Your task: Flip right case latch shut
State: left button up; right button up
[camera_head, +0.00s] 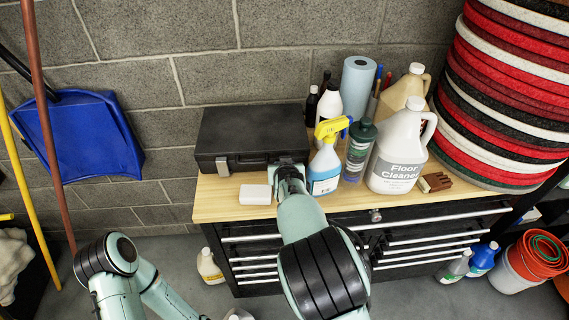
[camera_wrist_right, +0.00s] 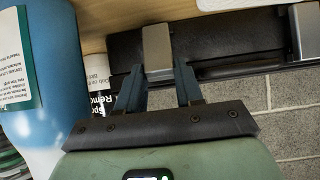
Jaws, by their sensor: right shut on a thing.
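The black case (camera_head: 250,130) lies on the wooden top of the tool chest, its lid down. It fills the top of the right wrist view (camera_wrist_right: 225,45). The right latch (camera_wrist_right: 157,48) is a metal tab on the case's front, between my right gripper's fingertips. My right gripper (camera_wrist_right: 158,75) is shut on this latch. In the head view the right gripper (camera_head: 289,175) is at the case's front right and largely covers that latch. The left latch (camera_head: 221,163) also shows in the right wrist view (camera_wrist_right: 306,30). My left arm is low at left; its gripper is out of view.
A white block (camera_head: 255,195) lies in front of the case. A spray bottle (camera_head: 325,170) stands close to the right of my right gripper, with a green bottle (camera_head: 359,150) and a floor cleaner jug (camera_head: 398,155) beyond. Stacked round pads (camera_head: 500,95) rise at right.

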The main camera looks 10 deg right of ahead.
jog(key=shift+r, duration=0.1)
dwell(0.3)
jog(key=o, duration=0.8)
jog(key=shift+c, duration=0.2)
jog(key=v, duration=1.3)
jog(key=shift+s+r, duration=0.1)
jog(key=shift+r, duration=0.05)
